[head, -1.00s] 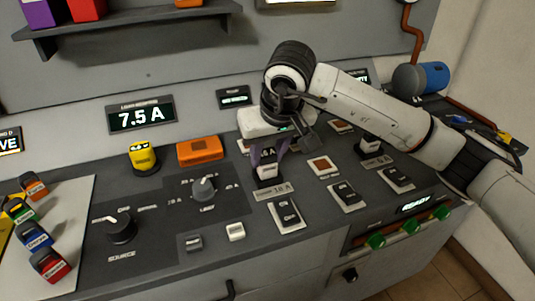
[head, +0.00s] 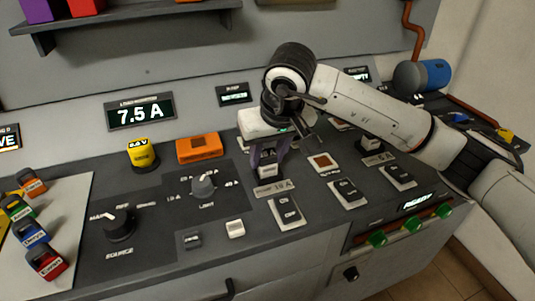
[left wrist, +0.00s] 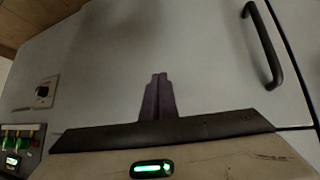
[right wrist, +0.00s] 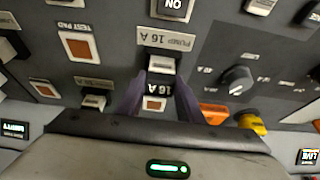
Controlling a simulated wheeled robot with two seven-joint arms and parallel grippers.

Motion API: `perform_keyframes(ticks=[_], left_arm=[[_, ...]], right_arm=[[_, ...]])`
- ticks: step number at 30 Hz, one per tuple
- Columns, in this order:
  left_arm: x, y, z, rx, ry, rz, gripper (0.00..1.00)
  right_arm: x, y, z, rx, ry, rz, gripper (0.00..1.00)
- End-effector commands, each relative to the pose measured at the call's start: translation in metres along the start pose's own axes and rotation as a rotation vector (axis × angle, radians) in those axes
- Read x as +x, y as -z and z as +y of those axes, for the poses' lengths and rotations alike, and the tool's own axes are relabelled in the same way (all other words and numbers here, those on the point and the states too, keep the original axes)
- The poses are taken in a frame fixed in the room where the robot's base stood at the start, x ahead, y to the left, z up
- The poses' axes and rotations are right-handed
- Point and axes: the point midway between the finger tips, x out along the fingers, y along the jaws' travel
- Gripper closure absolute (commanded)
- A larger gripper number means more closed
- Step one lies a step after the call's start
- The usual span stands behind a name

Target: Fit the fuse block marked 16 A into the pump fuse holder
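The fuse block marked 16 A (right wrist: 157,88) has a dark top with white lettering and a pale front. It is upright between the fingers of my right gripper (right wrist: 160,82), which look closed on its two sides. In the head view the block (head: 267,157) stands at the pump fuse holder (head: 268,178), in line with it. The fingers and block hide much of the holder, and I cannot tell how deep the block sits. The plate reading PUMP 16 A (right wrist: 165,40) is just in front. My left gripper (left wrist: 158,95) is shut and empty, before a cabinet front.
A yellow block (head: 142,153), an orange block (head: 199,148) and a selector knob (head: 203,184) are left of my right gripper. A switch (head: 287,210) is in front, and a test pad (head: 323,162) is to the right. Several coloured blocks lie on the pale mat (head: 75,205) at left.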

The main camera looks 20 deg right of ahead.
Motion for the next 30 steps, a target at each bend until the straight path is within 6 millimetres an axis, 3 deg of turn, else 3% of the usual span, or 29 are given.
perform_keyframes(ticks=[11,30], left_arm=[[-0.003,0.002,0.000,0.000,0.000,-0.001,1.00],[-0.022,0.021,0.002,0.000,0.001,-0.001,1.00]], right_arm=[[-0.004,0.001,0.000,0.000,-0.001,0.000,0.61],[-0.056,0.001,0.000,-0.001,-0.001,0.000,0.61]])
